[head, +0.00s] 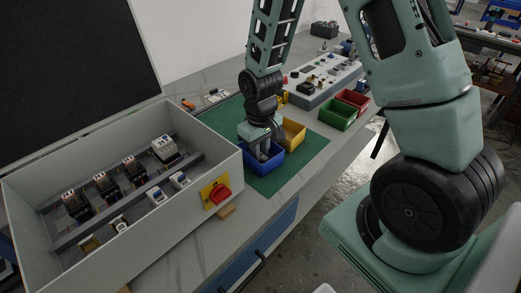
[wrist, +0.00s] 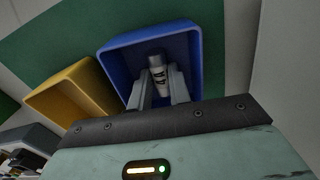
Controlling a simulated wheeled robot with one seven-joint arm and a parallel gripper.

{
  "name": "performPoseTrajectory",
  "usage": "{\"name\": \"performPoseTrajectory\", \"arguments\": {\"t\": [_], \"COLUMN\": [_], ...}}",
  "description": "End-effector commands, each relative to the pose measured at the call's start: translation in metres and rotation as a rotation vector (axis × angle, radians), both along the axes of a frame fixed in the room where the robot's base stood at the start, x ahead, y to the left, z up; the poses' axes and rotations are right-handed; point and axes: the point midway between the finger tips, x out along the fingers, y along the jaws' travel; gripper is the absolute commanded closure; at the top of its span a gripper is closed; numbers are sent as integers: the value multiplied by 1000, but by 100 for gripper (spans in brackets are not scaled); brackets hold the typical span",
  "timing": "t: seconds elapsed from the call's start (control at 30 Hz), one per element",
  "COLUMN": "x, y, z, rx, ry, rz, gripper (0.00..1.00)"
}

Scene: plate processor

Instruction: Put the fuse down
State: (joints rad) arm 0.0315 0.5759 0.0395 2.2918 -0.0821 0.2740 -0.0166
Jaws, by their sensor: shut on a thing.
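My gripper (head: 262,152) is over the blue bin (head: 276,164) on the green mat in the head view. In the wrist view, my gripper (wrist: 158,92) is shut on the fuse (wrist: 157,69), a small grey-and-white cylinder with dark print. The fuse shows between the two fingers, against the inside of the blue bin (wrist: 119,52). I cannot tell whether the fuse touches the bin floor. In the head view the fuse is hidden by my gripper and the bin.
A yellow bin (head: 294,134) stands right beside the blue bin. Green (head: 337,115) and red (head: 353,99) bins are farther right. A grey open box (head: 205,165) with electrical parts and a red knob (head: 220,194) is at left. The green mat (head: 306,155) has free room.

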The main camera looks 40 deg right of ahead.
Motion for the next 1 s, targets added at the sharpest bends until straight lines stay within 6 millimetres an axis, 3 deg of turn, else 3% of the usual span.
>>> {"name": "performPoseTrajectory", "arguments": {"t": [0.03, 0.1, 0.5, 1.0], "x": [0, 0, 0, 1], "y": [0, 0, 0, 0], "z": [-1, -1, 8, 102], "rx": [0, 0, 0, 0], "ry": [0, 0, -2, -4], "rz": [0, 0, 0, -1], "gripper": [75, 59, 59, 59]}}
